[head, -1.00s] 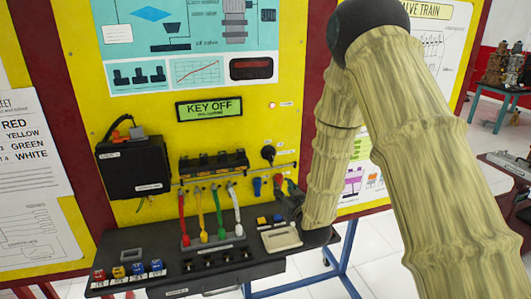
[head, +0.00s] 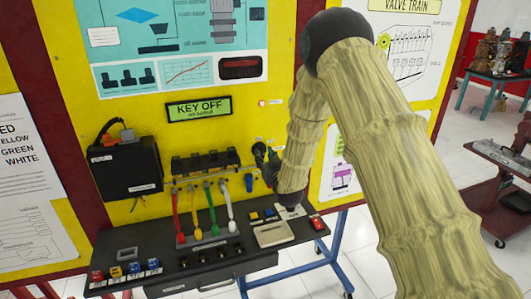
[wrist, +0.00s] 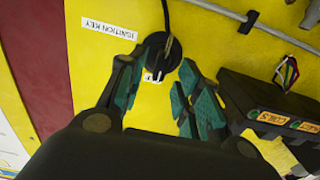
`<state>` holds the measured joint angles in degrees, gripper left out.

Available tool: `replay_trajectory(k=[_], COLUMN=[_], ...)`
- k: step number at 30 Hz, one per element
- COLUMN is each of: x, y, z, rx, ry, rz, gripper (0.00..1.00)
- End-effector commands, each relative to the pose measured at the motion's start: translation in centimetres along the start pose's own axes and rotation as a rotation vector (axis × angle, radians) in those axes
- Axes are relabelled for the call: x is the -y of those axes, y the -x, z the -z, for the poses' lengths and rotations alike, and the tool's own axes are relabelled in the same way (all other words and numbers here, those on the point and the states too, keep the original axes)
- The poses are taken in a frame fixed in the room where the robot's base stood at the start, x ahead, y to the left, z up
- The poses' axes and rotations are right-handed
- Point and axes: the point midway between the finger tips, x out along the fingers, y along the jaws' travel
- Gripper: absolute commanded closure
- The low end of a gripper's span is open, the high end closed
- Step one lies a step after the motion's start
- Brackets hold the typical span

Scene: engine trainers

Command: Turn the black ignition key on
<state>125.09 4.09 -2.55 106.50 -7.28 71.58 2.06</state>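The black ignition key (wrist: 160,52) is on a round switch on the yellow panel, with an "IGNITION KEY" label (wrist: 108,37) beside it in the wrist view. My gripper (wrist: 162,63) is open, its teal-padded fingers on either side of the key's lower part. I cannot tell whether either finger touches it. In the head view my gripper (head: 267,163) is at the panel and largely hides the key. The display (head: 198,109) on the panel reads "KEY OFF".
A black console (head: 130,235) with coloured buttons and a pale tray (head: 274,235) juts out below. Red, yellow, green and white cables (head: 208,208) hang left of my gripper. A black box (head: 125,168) is mounted farther left. A dark connector block (wrist: 265,110) is close to the right finger.

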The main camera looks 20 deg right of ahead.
Motion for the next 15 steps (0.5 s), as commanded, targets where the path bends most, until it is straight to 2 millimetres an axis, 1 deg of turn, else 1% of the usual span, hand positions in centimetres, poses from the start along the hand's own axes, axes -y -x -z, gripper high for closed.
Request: replay_trajectory(k=[4,12,13,15], x=[-0.09,-0.19,-0.20,-0.21], y=[-0.65,-0.74,-0.73,-0.73], z=[0.08,0.00,0.00,0.01], rx=[-0.001,-0.001,-0.001,-0.001], ry=[0.000,0.000,0.000,0.000], rz=[-0.001,-0.002,-0.002,-0.003], gripper=[0.66,0.66,0.68,0.81])
